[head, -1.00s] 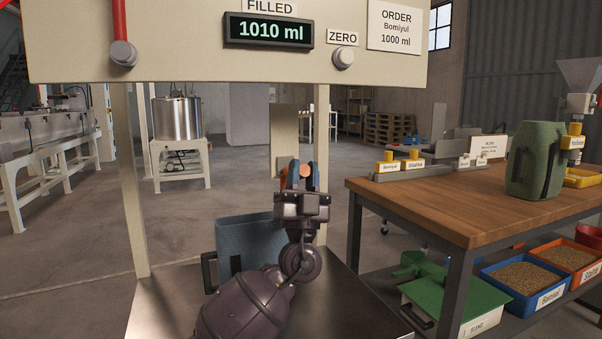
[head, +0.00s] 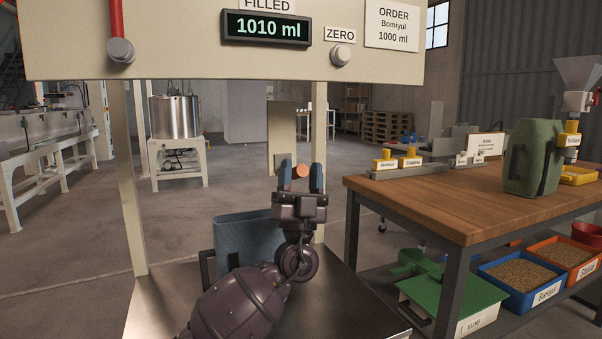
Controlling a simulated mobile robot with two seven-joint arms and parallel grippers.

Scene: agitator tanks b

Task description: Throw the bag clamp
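An orange round knob or end (head: 300,171) shows between the fingertips of my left gripper (head: 300,180); it may be part of the bag clamp, but its attachment is not clear. The fingers stand upright on either side of the orange piece. I cannot tell whether they press on it or are only around it. A blue-grey bag or container (head: 240,241) is behind and left of my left arm, partly hidden by it. My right gripper is not in view.
The panel (head: 200,60) overhead carries a display (head: 267,28) reading 1010 ml, a red lever or pipe (head: 117,18) and a knob (head: 341,55). A metal platform (head: 165,295) lies below. A wooden workbench (head: 450,195) with a green bag (head: 533,158) stands right.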

